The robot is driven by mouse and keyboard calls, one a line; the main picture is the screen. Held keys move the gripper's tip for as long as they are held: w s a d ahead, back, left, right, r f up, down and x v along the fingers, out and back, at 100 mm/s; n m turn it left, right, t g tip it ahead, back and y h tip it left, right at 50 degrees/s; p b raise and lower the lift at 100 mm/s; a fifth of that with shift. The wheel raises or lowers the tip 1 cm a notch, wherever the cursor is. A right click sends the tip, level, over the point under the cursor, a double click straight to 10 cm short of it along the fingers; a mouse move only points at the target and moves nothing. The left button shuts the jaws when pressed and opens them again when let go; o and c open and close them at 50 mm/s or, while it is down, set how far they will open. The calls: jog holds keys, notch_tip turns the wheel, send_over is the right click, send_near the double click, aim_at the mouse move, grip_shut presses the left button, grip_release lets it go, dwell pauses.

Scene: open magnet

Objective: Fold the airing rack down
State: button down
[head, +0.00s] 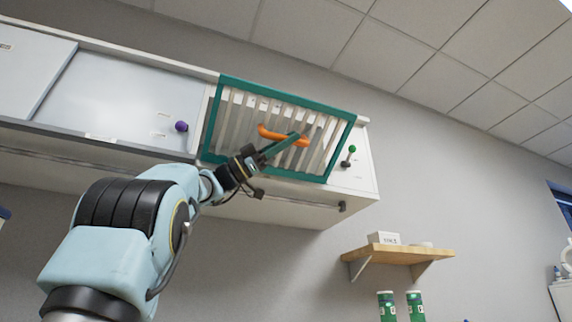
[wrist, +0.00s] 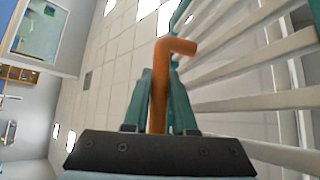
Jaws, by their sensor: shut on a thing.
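The airing rack (head: 338,154) is a teal frame with pale slats on the front of the white wall cabinet. It stands up against the cabinet face in the head view, and its slats (wrist: 255,63) fill the right of the wrist view. An orange bar handle (head: 270,134) is on the rack. My gripper (head: 297,137) reaches the rack from below left and is shut on the orange handle (wrist: 160,85), which runs between its teal fingers in the wrist view. The handle's far end bends to the right there.
A rail (head: 300,199) runs under the cabinet. A wooden shelf (head: 400,254) with a white box (head: 384,238) is lower right. The wall between is bare.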

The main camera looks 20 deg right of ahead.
notch_tip(320, 180, down, 6)
jog(key=b, duration=0.4)
jog(key=shift+w+f+b, duration=0.2)
jog(key=shift+w+b, duration=0.1)
jog(key=shift+b, duration=0.05)
jog(key=c, duration=0.7)
grip_release()
jog(key=b+v, duration=0.2)
jog(key=v, duration=0.9)
jog(key=shift+b, duration=0.35)
